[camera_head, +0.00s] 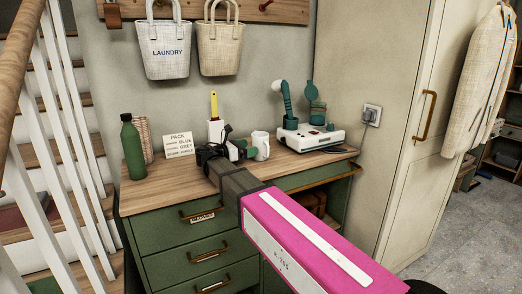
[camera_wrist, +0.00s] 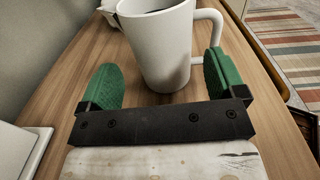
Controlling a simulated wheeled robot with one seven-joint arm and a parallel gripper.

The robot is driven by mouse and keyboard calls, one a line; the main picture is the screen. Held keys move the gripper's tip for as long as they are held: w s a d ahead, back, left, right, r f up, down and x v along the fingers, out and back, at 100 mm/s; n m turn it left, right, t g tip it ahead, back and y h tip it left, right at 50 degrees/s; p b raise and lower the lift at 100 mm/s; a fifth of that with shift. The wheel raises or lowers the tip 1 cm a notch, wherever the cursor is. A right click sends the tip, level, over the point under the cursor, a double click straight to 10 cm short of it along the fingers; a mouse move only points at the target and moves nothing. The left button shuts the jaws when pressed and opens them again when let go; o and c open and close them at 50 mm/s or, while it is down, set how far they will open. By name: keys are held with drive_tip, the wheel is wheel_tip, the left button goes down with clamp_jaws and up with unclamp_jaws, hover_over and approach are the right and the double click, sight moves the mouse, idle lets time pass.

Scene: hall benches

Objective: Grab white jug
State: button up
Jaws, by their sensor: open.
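The white jug (camera_head: 261,146), a mug-like vessel with a side handle, stands upright on the wooden counter top (camera_head: 158,192). In the wrist view the jug (camera_wrist: 160,48) is large and close, with its handle on the right and a dark interior at the rim. My gripper (camera_wrist: 162,82) is open, with one green finger pad at the jug's left and the other at its right, below the handle. In the head view my gripper (camera_head: 244,149) is just left of the jug.
A white device with green parts (camera_head: 312,138) stands to the jug's right. A white holder with a yellow-handled tool (camera_head: 215,131), a printed card (camera_head: 179,146) and a green bottle (camera_head: 132,148) are to the left. The counter's front left is clear.

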sight(253, 138)
drive_tip(key=shift+x, duration=2.6)
drive_tip(key=shift+s+d, duration=0.1)
drive_tip(key=shift+s, duration=0.05)
drive_tip(key=c, duration=0.9)
drive_tip(key=shift+r, duration=0.15)
drive_tip(key=shift+r, duration=1.7)
drive_tip(key=shift+s+a+r, duration=1.15)
drive_tip(key=shift+s+a, duration=0.05)
drive_tip(key=shift+s, duration=0.3)
drive_tip(key=shift+s+a+r, duration=1.2)
drive_tip(key=shift+s+a, duration=0.05)
drive_tip(key=shift+s, duration=0.2)
drive_tip(key=shift+s+a+r, duration=1.15)
drive_tip(key=shift+s+a, duration=0.05)
drive_tip(key=shift+s, duration=0.3)
